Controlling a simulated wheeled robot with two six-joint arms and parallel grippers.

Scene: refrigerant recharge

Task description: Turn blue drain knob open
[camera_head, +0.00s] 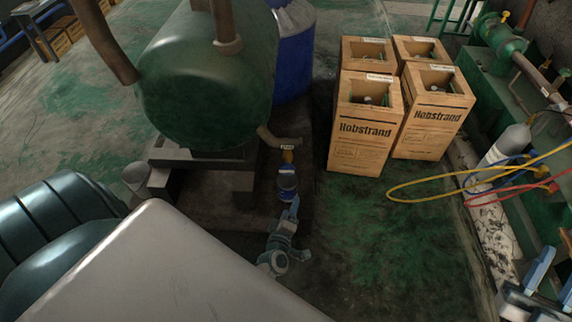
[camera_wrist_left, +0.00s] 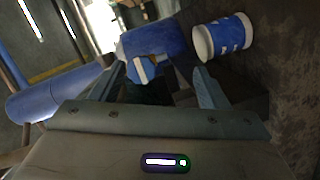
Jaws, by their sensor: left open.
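My left gripper (camera_head: 290,212) is in the middle of the head view, below a short pipe with a small label at the foot of the green tank (camera_head: 205,85). A yellow fitting (camera_head: 288,157) and a small blue and white part, seemingly the blue drain knob (camera_head: 287,170), sit just beyond its fingers. In the left wrist view the open fingers stand apart, and the blue knob with a white stripe (camera_wrist_left: 148,69) shows between and beyond them. Contact cannot be told. My right gripper (camera_head: 553,280) is partly cut off at the lower right, its fingers apart and empty.
A blue and white cylinder (camera_wrist_left: 222,39) lies right of the knob in the left wrist view. Several wooden crates (camera_head: 364,127) stand right of the tank. Yellow hose (camera_head: 425,192) and red hose (camera_head: 500,196) loop at right. The green-stained floor before the crates is clear.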

